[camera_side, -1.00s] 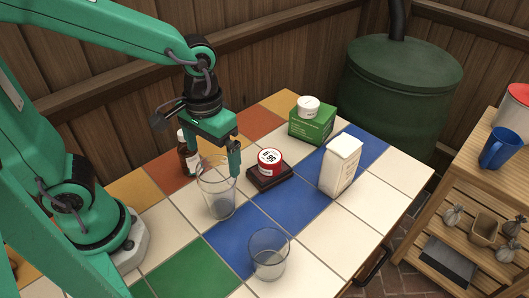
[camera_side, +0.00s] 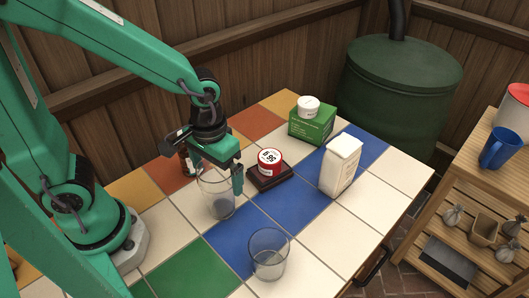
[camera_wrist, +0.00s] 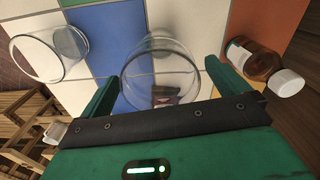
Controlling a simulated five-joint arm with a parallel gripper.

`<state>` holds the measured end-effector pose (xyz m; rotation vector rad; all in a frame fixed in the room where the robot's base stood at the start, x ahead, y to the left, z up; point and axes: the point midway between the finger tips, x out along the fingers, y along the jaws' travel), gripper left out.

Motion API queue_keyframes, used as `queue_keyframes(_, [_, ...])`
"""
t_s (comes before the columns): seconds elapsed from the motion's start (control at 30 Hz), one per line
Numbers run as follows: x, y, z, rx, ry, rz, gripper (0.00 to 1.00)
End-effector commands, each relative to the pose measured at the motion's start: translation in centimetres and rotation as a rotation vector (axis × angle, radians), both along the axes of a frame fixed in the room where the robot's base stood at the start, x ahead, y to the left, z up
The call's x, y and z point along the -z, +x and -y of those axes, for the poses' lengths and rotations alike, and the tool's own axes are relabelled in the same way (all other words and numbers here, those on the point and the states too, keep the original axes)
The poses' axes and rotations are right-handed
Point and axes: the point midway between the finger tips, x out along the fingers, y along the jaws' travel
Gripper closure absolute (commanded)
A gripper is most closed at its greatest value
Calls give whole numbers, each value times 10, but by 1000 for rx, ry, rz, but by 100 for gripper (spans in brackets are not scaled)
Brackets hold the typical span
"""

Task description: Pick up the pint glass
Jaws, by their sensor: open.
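The pint glass (camera_side: 220,205), clear and taller, stands upright on the tiled table. In the wrist view, its round rim (camera_wrist: 160,62) shows between my two fingers. My gripper (camera_side: 217,177) is open around the upper part of the glass, with one green finger on its right side. The other finger is largely hidden in the side view. I cannot tell whether either finger touches the glass. A second, shorter clear glass (camera_side: 268,258) stands nearer the front, and in the wrist view (camera_wrist: 52,55) it is at the left.
A brown bottle (camera_wrist: 252,58) with a white cap stands close by my gripper. A red-and-white tin (camera_side: 270,160) on a dark base is just right. A white carton (camera_side: 341,166) and a green box (camera_side: 311,126) stand farther right.

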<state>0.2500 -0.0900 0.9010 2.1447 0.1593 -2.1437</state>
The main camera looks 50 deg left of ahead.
Motion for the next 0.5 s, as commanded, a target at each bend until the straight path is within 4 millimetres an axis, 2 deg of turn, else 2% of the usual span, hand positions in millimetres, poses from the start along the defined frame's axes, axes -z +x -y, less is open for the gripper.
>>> queue_keyframes(0.37, [0,0,0,0,0,0,0])
queue_keyframes(0.5, [0,0,0,0,0,0,26])
